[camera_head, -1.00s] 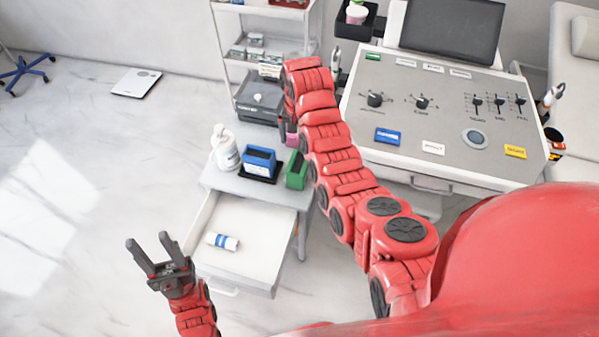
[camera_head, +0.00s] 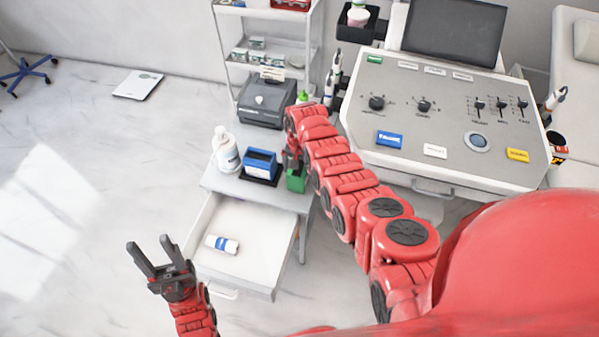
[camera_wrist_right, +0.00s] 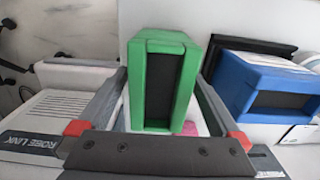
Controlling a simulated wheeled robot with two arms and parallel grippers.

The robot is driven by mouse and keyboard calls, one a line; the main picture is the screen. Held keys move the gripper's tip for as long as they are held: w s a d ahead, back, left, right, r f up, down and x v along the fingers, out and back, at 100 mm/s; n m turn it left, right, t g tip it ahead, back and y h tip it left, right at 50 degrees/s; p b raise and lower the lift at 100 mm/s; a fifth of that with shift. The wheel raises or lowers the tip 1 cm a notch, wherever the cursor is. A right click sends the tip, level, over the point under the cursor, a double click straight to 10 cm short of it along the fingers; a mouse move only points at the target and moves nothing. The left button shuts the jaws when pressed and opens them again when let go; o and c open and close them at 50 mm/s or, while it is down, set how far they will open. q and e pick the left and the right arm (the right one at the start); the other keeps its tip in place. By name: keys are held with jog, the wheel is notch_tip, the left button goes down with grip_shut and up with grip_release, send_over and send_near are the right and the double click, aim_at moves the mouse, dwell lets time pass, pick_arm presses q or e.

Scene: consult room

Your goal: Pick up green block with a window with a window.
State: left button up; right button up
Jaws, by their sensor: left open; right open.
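The green block with a dark window (camera_head: 296,181) stands on the right part of the small side table's top (camera_head: 225,184). In the right wrist view the green block (camera_wrist_right: 165,37) rises between the two fingers, its window facing the camera. My right gripper (camera_head: 292,160) is open, right at the block; I cannot tell whether the fingers touch it. It also shows in the right wrist view (camera_wrist_right: 160,80). My left gripper (camera_head: 149,243) is open and empty, left of the drawer.
A blue block with a window (camera_head: 260,164) sits beside the green one on a dark base. A white bottle (camera_head: 226,155) stands left of it. The open drawer (camera_head: 262,222) holds a white and blue roll (camera_head: 222,244). The control console (camera_head: 445,115) stands right.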

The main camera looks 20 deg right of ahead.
jog(key=shift+f, duration=0.45)
grip_shut()
dwell(0.3)
